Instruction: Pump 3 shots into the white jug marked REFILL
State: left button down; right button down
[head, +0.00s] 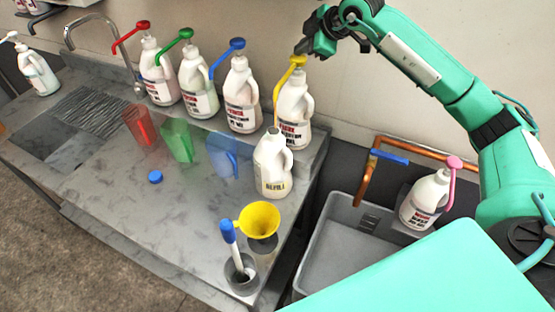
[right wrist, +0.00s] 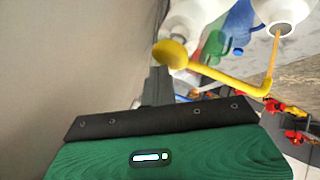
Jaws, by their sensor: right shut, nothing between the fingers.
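The white jug marked REFILL (head: 272,170) stands upright and open on the counter, in front of the white bottle with the yellow pump (head: 293,105). The yellow pump's spout (head: 283,84) points at the jug. A thin amber line, which looks like a liquid stream, runs from its tip to the jug's mouth. In the right wrist view this line (right wrist: 274,60) meets the mouth of the jug (right wrist: 275,10). My right gripper (head: 303,47) is shut and empty, right at the yellow pump head (right wrist: 170,52); I cannot tell whether they touch. My left gripper is out of view.
Bottles with red (head: 160,75), green (head: 197,85) and blue (head: 240,98) pumps stand left. A yellow funnel (head: 259,219) and a brush holder (head: 240,276) are in front. A pink-pump bottle (head: 425,200) stands by the grey basin (head: 312,262). Coloured cups and a blue cap (head: 155,177) are on the counter.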

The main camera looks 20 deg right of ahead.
jog(key=shift+r, duration=0.3)
jog(key=shift+r+p, duration=1.3)
jog(key=shift+r, duration=1.65)
jog(key=shift+f, duration=0.15)
